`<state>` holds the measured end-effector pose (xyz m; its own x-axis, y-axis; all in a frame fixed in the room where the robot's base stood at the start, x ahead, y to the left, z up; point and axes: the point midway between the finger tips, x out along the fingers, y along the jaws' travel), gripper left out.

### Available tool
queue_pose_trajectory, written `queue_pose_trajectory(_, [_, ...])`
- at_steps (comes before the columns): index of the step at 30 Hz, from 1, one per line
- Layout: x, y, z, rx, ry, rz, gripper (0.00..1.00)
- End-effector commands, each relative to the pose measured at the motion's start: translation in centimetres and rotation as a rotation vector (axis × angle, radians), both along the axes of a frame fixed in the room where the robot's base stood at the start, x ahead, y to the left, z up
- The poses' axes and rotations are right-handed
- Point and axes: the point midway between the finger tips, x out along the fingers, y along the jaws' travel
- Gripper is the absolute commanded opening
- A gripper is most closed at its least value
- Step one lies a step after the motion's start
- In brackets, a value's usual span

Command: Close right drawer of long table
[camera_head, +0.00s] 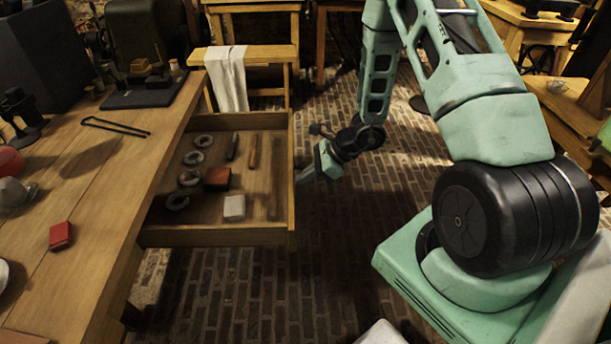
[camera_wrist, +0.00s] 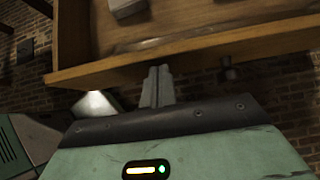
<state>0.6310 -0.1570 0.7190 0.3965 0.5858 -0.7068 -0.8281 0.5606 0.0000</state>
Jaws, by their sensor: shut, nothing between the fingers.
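The drawer (camera_head: 215,236) of the long wooden table (camera_head: 95,210) is pulled far out over the brick floor. Its outer front panel faces my arm, on the right in the head view. In the wrist view the drawer (camera_wrist: 70,75) spans the top, with its edge running just past my fingertips. My gripper (camera_head: 303,176) is just outside the front panel, near its middle, with the fingers pointing at it. The fingers show together in the wrist view (camera_wrist: 158,72), shut and empty. I cannot tell whether they touch the panel. A small dark knob (camera_wrist: 229,72) shows right of the fingers.
A small bench with a white cloth (camera_head: 228,78) stands behind the drawer. Another wooden table (camera_head: 570,115) is at the right. Brick floor (camera_head: 300,290) is open in front.

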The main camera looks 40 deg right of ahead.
Motion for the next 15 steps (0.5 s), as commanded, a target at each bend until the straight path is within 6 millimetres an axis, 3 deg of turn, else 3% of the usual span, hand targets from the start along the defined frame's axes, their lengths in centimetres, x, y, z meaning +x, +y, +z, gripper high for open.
queue_pose_trajectory(8, [0.2,0.4,-0.1,0.0,0.0,0.001,0.0])
queue_pose_trajectory(15, [2.0,3.2,-0.3,0.0,-0.003,0.006,0.0])
